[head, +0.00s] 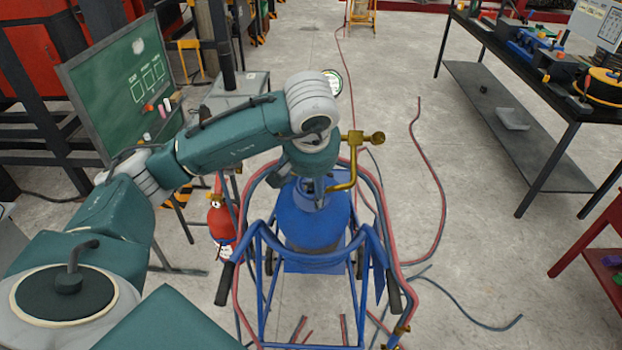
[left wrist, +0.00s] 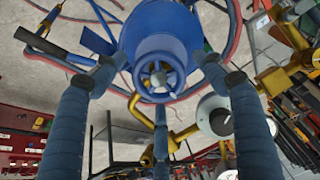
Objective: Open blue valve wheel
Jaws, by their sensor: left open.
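The blue valve wheel (left wrist: 157,80) sits on top of the blue gas cylinder (left wrist: 163,45) in the left wrist view. In the head view the cylinder (head: 312,222) stands upright in a blue cart, and my wrist hides most of the wheel. My left gripper (head: 312,185) points down over the cylinder's top. In the left wrist view its three fingers (left wrist: 160,84) are spread around the wheel, apart from one another; I cannot tell whether any touches it. A brass regulator (head: 352,160) with gauges is beside the valve. My right gripper is not in view.
The cart's blue frame (head: 262,232) and red and blue hoses (head: 440,190) surround the cylinder. A red extinguisher (head: 220,225) stands to its left. A green chalkboard (head: 120,85) is further left.

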